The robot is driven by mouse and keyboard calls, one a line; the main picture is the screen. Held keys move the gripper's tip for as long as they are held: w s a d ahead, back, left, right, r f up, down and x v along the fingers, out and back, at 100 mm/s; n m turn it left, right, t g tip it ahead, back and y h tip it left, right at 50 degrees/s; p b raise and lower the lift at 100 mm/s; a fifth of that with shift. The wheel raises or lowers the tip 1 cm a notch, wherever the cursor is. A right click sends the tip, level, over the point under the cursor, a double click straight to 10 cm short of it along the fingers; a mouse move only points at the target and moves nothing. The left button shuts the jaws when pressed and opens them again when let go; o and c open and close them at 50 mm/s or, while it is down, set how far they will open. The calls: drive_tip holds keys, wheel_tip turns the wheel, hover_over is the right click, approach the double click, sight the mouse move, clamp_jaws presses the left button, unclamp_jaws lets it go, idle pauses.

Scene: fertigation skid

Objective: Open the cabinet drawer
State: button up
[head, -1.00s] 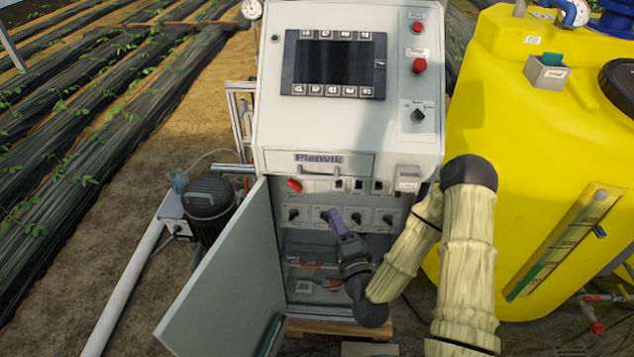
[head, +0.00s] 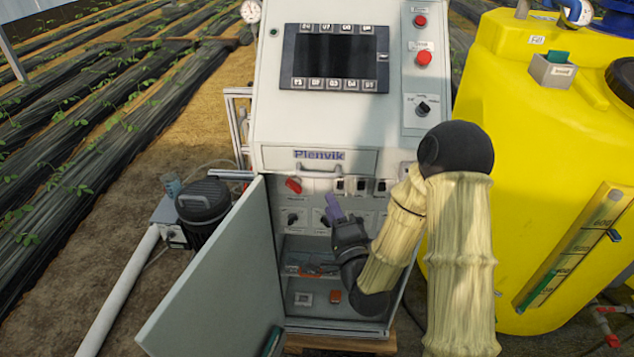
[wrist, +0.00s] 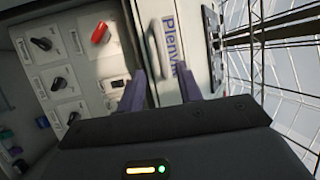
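The drawer (head: 359,160) is a flat grey-white front marked "Plenvik", below the sloping control panel, and it looks closed. Its pale bar handle (head: 320,174) runs along the lower edge. My gripper (head: 333,207) is below and slightly right of the handle, in front of the cabinet's switch row, with purple fingers pointing up.
The cabinet's lower door (head: 215,285) stands open at the left. Switches (head: 291,218) and a red rotary handle (head: 293,186) sit under the drawer. A black motor (head: 203,205) is on the left, and a yellow tank (head: 540,150) stands close on the right.

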sight(317, 175)
drive_tip(key=shift+b+x, duration=1.1)
drive_tip(key=shift+b, duration=1.3)
drive_tip(key=p+x, duration=0.4)
drive_tip(key=x, duration=0.5)
drive_tip(key=shift+d, duration=0.1)
drive_tip(key=shift+s, duration=0.1)
clamp_jaws()
